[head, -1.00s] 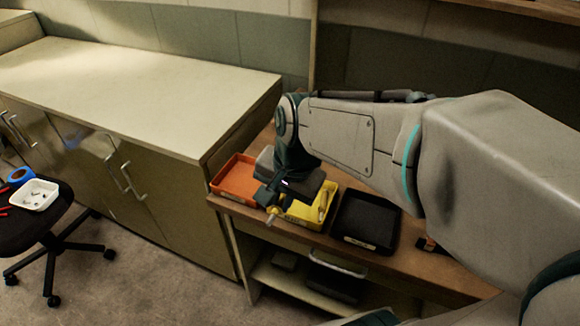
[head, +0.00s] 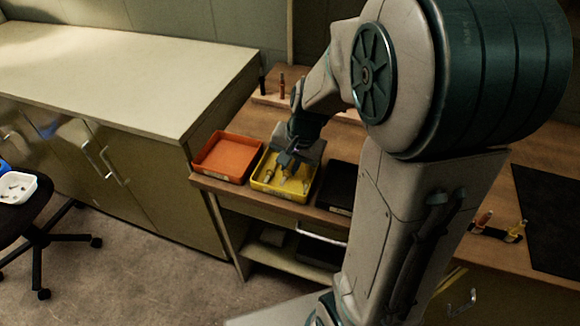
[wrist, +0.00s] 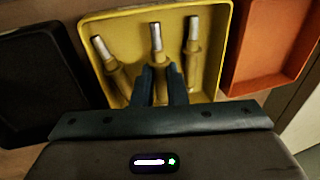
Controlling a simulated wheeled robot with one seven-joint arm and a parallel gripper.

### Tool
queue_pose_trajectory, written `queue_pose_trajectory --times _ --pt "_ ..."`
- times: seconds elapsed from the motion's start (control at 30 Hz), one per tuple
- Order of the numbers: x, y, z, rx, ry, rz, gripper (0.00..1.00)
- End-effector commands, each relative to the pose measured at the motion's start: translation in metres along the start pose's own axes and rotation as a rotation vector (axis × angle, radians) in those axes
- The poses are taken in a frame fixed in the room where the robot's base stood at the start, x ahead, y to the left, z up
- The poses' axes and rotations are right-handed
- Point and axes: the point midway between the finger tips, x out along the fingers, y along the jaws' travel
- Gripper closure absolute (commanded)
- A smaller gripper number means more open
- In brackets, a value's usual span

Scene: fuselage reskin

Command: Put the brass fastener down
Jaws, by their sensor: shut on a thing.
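My gripper (wrist: 161,84) is shut on a brass fastener (wrist: 158,58), a yellowish piece with a silver tip, which sits between the two fingers in the wrist view. The held fastener is over or in the yellow tray (wrist: 226,45); whether it touches the tray floor I cannot tell. Two similar fasteners lie in this tray, one on the left (wrist: 120,78) and one on the right (wrist: 192,62) of the held one. In the head view my gripper (head: 285,168) is low over the yellow tray (head: 277,192), and its fingertips are hard to make out.
An orange tray (head: 226,157) stands left of the yellow tray and a black tray (head: 335,198) right of it, on a wooden bench (head: 463,158). A pale cabinet (head: 110,75) adjoins on the left. A chair (head: 35,215) bears a white tray (head: 14,202).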

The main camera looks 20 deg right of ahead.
Motion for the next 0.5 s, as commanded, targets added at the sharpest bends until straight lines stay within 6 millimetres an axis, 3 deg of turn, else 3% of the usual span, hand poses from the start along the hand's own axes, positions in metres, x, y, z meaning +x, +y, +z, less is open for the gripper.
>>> queue_pose_trajectory --times 0.1,0.5 --pt "0.013 0.003 0.001 0.001 -0.001 0.001 1.0" --pt "0.019 0.004 0.001 0.0 0.0 0.0 1.0"
